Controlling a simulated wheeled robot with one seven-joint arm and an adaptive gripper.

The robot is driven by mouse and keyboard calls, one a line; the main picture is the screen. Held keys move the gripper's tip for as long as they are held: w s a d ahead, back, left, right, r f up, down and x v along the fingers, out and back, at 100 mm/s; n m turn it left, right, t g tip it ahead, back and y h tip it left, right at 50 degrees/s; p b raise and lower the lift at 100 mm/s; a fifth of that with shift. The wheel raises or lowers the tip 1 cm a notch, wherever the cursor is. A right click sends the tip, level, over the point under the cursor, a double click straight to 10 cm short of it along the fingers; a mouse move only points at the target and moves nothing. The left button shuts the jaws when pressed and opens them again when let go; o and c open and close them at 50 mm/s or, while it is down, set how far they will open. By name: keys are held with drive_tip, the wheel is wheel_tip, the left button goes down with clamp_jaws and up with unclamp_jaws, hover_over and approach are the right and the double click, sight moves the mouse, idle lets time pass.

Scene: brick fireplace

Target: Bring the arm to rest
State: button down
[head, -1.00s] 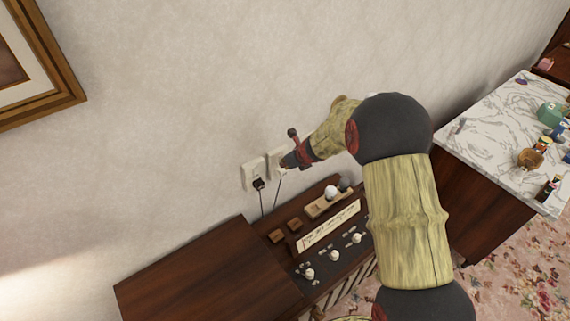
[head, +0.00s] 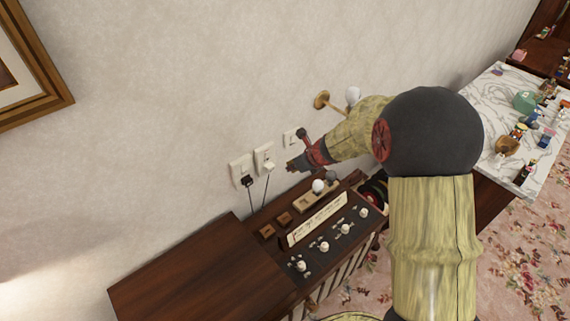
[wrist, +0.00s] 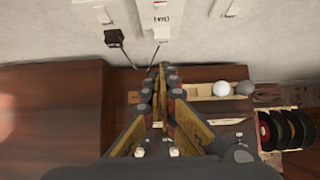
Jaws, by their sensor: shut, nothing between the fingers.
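My gripper (head: 294,165) is shut and empty. In the head view it points left, in front of the wall just right of the outlets and above the back of the dark wooden cabinet (head: 190,275). In the wrist view its fingers (wrist: 160,85) meet in the middle, over the cabinet's panel. My arm reaches in from the lower right of the head view and hides part of the wall and floor.
Two wall plates (head: 241,170) hold a black plug (head: 247,182) and a white plug (head: 269,166), with cords running down. A wooden holder (head: 309,198) bears a white ball (head: 318,186) and a grey ball (head: 331,176). A cluttered marble-topped counter (head: 488,103) stands right.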

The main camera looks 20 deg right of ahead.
drive_tip(key=shift+s+r, duration=0.15)
drive_tip(key=shift+s, duration=0.1)
drive_tip(key=s+a+r+n+g+y+b, duration=0.1)
drive_tip(key=s+a+n+g, duration=0.15)
drive_tip(key=s+n, duration=0.6)
drive_tip(key=s+a+r+n+g+b, duration=0.1)
drive_tip(key=s+a+n+g, duration=0.15)
drive_tip(key=s+n, duration=0.65)
drive_tip(key=s+r+n+t+h+b, duration=0.1)
drive_tip(key=s+r+n+h+b, duration=0.1)
drive_tip(key=s+r+n, duration=0.3)
drive_tip(key=s+r+n+t+h+b, duration=0.2)
drive_tip(key=s+r+n+b, duration=0.2)
drive_tip(key=s+n, duration=0.5)
drive_tip(key=s+d+r, duration=0.1)
drive_tip(key=s, duration=0.2)
drive_tip(key=shift+r+t+b, duration=0.25)
drive_tip(key=shift+t+b, duration=0.05)
drive_tip(key=shift+b, duration=0.05)
